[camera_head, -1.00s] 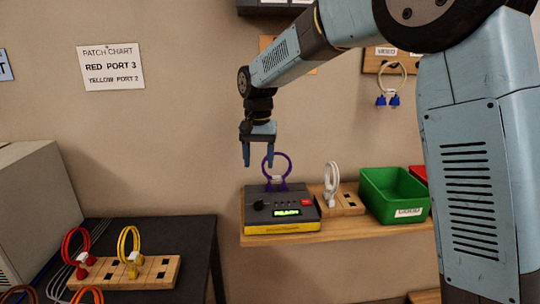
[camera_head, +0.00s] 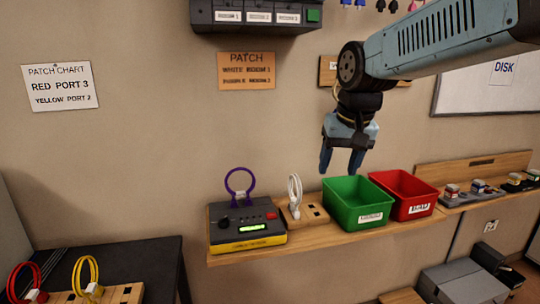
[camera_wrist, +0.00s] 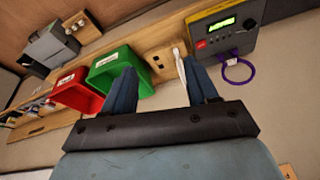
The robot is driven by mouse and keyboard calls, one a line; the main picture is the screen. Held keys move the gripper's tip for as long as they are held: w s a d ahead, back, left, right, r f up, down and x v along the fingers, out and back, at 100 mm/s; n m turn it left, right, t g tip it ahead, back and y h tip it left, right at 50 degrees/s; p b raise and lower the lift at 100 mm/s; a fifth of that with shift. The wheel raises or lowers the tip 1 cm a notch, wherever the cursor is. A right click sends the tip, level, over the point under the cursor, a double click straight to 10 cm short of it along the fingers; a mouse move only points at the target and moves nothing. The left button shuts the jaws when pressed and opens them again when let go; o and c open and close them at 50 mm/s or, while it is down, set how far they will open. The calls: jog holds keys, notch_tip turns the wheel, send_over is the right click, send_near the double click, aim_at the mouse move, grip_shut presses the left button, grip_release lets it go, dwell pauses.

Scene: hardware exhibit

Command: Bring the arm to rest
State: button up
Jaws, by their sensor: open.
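My gripper (camera_head: 341,162) hangs from my arm with its fingers pointing down, above and behind the green bin (camera_head: 347,222) in the head view. Its two blue fingers are apart and nothing shows between them. In the wrist view my gripper (camera_wrist: 160,90) shows its fingers spread, with the shelf beyond them. The green bin (camera_wrist: 98,78) lies behind one finger there, and the white cable (camera_wrist: 181,68) lies behind the other.
A shelf (camera_head: 400,231) holds a tester box (camera_head: 245,238) with a purple cable, a wooden block with a white cable (camera_head: 294,192), and a red bin (camera_head: 420,212). A dark table (camera_head: 130,262) with red and yellow cables stands lower left.

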jog(key=s+d+f+t+h, duration=0.1)
jog(key=s+d+f+t, duration=0.1)
jog(key=s+d, duration=0.6)
jog(key=s+f, duration=0.1)
jog(key=s, duration=0.3)
jog(key=shift+s+d+f, duration=0.25)
jog(key=shift+d+f, duration=0.05)
jog(key=shift+d, duration=0.1)
dwell(1.0)
